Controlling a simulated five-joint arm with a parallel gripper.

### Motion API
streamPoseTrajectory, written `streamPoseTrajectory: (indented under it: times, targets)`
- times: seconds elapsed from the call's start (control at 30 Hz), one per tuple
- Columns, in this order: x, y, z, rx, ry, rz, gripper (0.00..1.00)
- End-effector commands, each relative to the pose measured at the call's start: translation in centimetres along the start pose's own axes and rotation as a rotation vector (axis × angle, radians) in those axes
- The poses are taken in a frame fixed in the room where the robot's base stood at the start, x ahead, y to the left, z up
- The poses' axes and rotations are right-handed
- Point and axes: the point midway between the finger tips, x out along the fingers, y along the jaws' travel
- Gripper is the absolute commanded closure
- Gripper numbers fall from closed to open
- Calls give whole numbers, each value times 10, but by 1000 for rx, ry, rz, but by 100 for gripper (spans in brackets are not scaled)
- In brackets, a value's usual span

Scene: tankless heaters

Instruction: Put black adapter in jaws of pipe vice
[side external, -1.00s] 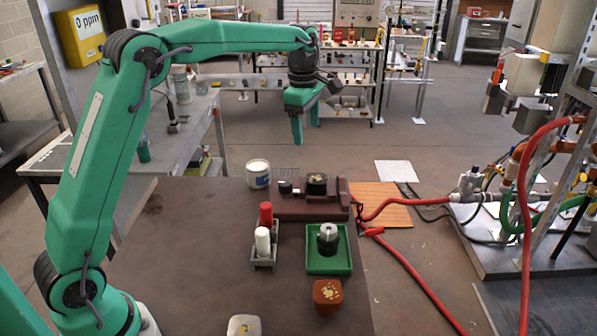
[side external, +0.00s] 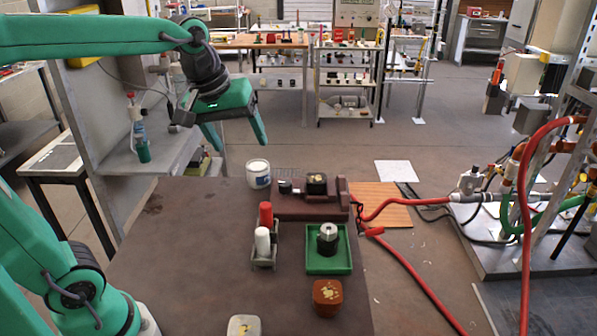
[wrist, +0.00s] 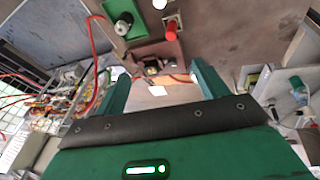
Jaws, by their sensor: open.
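The pipe vice (side external: 290,208) is a dark reddish-brown block at the back of the brown bench. A black piece with gold marks on top (side external: 317,182) sits at its jaws, looking like the black adapter; whether the jaws touch it I cannot tell. It also shows in the wrist view (wrist: 152,68). A second dark piece with a silver top (side external: 328,240) stands in the green tray (side external: 315,270). My green gripper (side external: 242,146) is open and empty, in the air left of and above the vice. Its fingers (wrist: 160,72) frame the vice area in the wrist view.
A white jar (side external: 258,174) is left of the vice. Red hoses (side external: 400,268) lie right. The bench's left side is clear.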

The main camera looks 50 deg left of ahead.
Motion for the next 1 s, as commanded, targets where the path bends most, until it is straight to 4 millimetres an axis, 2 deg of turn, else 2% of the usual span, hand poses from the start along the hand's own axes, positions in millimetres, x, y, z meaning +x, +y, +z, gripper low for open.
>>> streamPoseTrajectory:
  times: [0.3,0.5,0.7,1.0]
  targets:
    - [-1,-41,60,383,74,43,28]
    - [7,-61,89,577,114,54,28]
    - [13,-70,101,666,132,56,28]
    - [13,-70,102,675,133,56,28]
